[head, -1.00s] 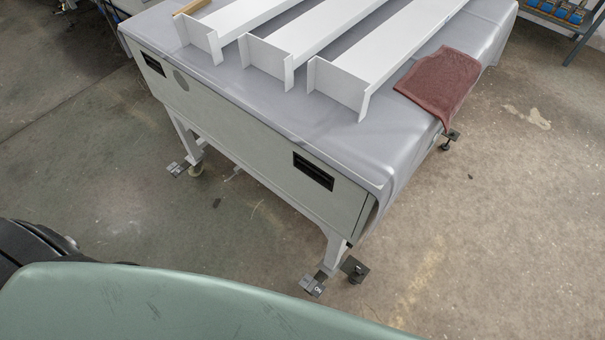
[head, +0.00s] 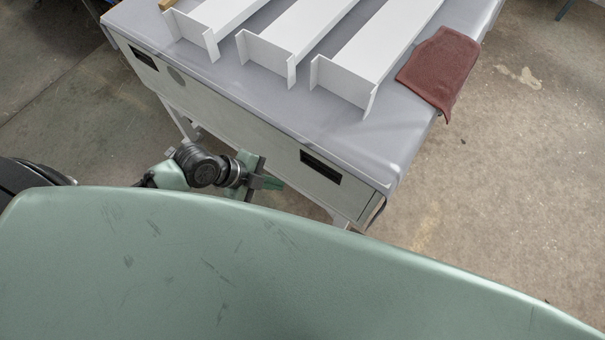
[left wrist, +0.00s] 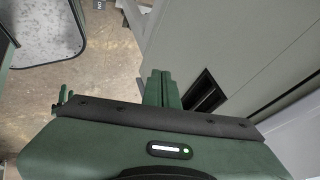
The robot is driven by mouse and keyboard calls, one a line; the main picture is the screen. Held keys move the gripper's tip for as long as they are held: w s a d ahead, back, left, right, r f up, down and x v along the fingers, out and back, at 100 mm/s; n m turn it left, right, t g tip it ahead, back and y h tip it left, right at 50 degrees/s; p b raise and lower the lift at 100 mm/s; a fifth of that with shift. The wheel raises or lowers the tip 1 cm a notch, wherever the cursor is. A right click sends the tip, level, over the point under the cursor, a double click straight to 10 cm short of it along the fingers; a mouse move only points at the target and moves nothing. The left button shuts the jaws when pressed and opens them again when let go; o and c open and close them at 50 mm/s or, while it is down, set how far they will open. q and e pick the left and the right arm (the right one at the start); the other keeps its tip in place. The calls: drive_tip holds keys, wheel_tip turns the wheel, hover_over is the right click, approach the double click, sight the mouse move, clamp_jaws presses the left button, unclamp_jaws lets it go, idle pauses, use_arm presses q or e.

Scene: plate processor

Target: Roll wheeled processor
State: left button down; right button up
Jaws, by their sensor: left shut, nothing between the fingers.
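The wheeled processor (head: 235,118) is a long grey cabinet on pale legs, filling the upper middle of the head view. Its near side has two black recessed handles, one at the left (head: 145,57) and one at the right (head: 320,167). My left gripper (head: 272,183) is shut and empty, low in front of this side, left of the right handle. In the left wrist view, the shut green fingers (left wrist: 161,88) point toward the grey side (left wrist: 235,50), close to a black recess (left wrist: 205,92). I cannot tell whether they touch it. My right gripper is out of view.
Several white channel-shaped beams (head: 365,58) and a brown-red cloth (head: 440,68) lie on the grey top. Bare concrete floor (head: 510,190) is open at the right. My green body panel hides the bottom of the head view.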

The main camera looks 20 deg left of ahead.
use_arm(q)
drive_tip(key=w+d+f, duration=0.1)
drive_tip(key=w+f, duration=0.1)
drive_tip(key=w+d+f+p, duration=0.1)
drive_tip(key=w+d+f, duration=0.1)
drive_tip(key=w+d+f+p, duration=0.1)
drive_tip(key=w+d+f, duration=0.1)
drive_tip(key=shift+w+f, duration=0.25)
drive_tip(key=shift+w, duration=0.1)
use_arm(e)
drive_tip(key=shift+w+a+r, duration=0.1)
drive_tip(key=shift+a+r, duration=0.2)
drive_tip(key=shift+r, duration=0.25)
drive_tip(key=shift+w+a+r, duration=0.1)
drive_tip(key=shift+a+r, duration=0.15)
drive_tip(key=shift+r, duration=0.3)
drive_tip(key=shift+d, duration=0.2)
